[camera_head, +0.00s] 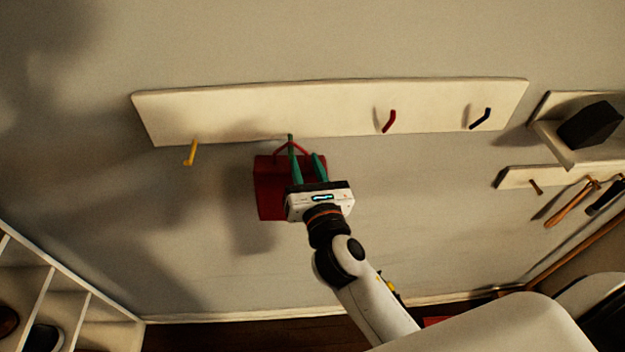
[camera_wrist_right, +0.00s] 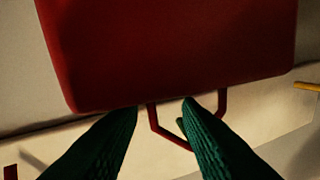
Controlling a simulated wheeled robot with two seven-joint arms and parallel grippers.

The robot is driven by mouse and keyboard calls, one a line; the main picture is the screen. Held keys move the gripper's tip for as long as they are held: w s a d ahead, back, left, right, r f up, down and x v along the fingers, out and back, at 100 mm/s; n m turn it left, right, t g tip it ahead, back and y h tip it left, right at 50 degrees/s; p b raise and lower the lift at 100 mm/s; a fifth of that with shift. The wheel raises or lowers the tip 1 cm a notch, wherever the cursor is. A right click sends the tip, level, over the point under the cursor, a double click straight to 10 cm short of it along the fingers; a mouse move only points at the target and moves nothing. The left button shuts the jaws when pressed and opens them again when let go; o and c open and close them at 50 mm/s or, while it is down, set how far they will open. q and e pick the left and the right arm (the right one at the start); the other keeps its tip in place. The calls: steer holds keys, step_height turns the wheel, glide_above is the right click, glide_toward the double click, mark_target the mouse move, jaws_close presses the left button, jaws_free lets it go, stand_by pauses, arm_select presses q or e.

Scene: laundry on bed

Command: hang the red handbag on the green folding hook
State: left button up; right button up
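The red handbag (camera_head: 268,192) is against the wall below the white hook board, upright, with its handle (camera_head: 303,148) pointing up to the green hook (camera_head: 290,137). The handle's peak meets the hook in the picture; whether it bears on it I cannot tell. My right gripper (camera_head: 303,156) is in front of the bag, its green fingers apart. In the wrist view, which is upside down, the bag (camera_wrist_right: 170,50) fills the top. The handle (camera_wrist_right: 153,117) shows between and behind the spread fingertips (camera_wrist_right: 161,103), not clamped. My left gripper is out of view.
The board (camera_head: 340,112) also carries a yellow hook (camera_head: 190,152) at left, a red hook (camera_head: 389,121) and a blue hook (camera_head: 480,119) at right. A shelf with a dark box (camera_head: 591,125) and hanging tools (camera_head: 572,203) stand right. A shoe rack (camera_head: 62,302) is lower left.

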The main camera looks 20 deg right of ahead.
steer(key=s+b, duration=0.2)
steer(key=s, duration=0.9)
steer(key=s+a+f+m+g+y+b, duration=0.15)
steer(key=f+m+g, duration=0.3)
steer(key=f, duration=1.65)
steer(key=s+a+f+m+g+y+b, duration=0.15)
steer(key=f+m+g, duration=0.35)
steer(key=f, duration=1.5)
steer(key=s+d+f+m+g+b, duration=0.1)
steer(key=s+d+f+m+g, duration=0.15)
steer(key=s+f+m, duration=0.4)
steer(key=s+d+f+m+g+b, duration=0.1)
steer(key=s+d+f+m, duration=0.25)
steer(key=f, duration=0.65)
steer(key=s+d+f+m+g, duration=0.2)
steer(key=s+f+m, duration=0.3)
steer(key=s, duration=0.3)
steer(key=s+d+f+m+g+h+b, duration=0.1)
steer(key=s+d+f+m+g, duration=0.1)
steer(key=s+f+m, duration=0.3)
steer(key=s+d+m, duration=0.1)
steer(key=s, duration=0.2)
steer(key=shift+s+d+f, duration=0.15)
steer(key=shift+s+d, duration=0.05)
steer(key=shift+d, duration=0.2)
